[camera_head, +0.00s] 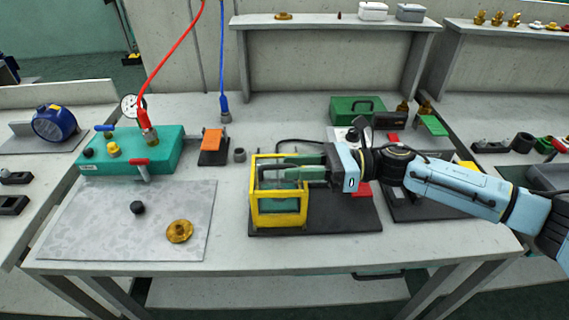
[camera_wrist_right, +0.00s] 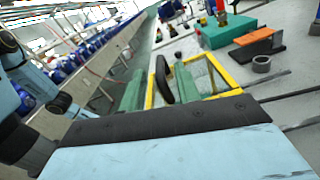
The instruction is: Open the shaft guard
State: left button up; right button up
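The shaft guard is a yellow frame (camera_head: 278,221) with open sides, on a dark base plate at the middle of the table. It looks closed, but I cannot be sure. It also shows in the right wrist view (camera_wrist_right: 226,95). My right gripper (camera_head: 272,171) reaches in from the right at the guard's upper part. In the right wrist view its two green fingers (camera_wrist_right: 160,88) are apart. A black curved piece, perhaps a handle (camera_wrist_right: 163,79), shows between them, with no clear contact. Parts of the guard are hidden behind the fingers. My left gripper is not in view.
A teal pump box (camera_head: 160,152) with a red hose (camera_head: 172,55) stands left. A grey mat (camera_head: 100,220) carries a brass disc (camera_head: 179,231) and a black knob. An orange-topped block (camera_head: 212,140) stands behind. A green case (camera_head: 357,107) is at the back.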

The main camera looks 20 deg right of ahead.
jog(key=shift+x, duration=1.45)
jog(key=shift+c, duration=0.3)
grip_shut()
